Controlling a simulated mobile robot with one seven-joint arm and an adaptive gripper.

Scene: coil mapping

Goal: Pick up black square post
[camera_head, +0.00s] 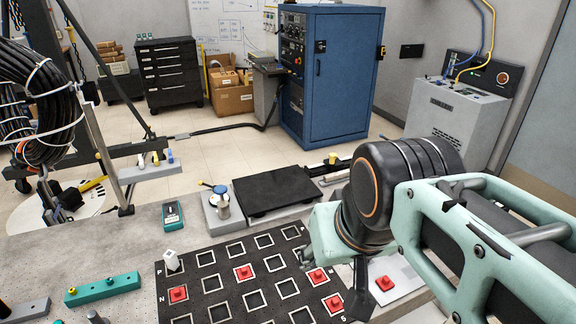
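I cannot make out a black square post for certain. A dark upright piece (5,309) shows at the lower left edge, on or behind a grey block, cut off by the picture edge. The black board (217,285) has rows of white-outlined squares, several with red pieces (179,294) in them. A white post (172,261) stands at the board's upper left corner by the letter P. My arm comes in from the right. A dark part that seems to be my gripper (358,292) hangs over the board's right edge, its fingers not clear.
A teal block (103,289) with pegs lies left of the board. A black plate (276,190) and a silver canister (221,203) stand behind it. A red piece on a white pad (385,283) is at right. Bare grey table (120,245) lies at left.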

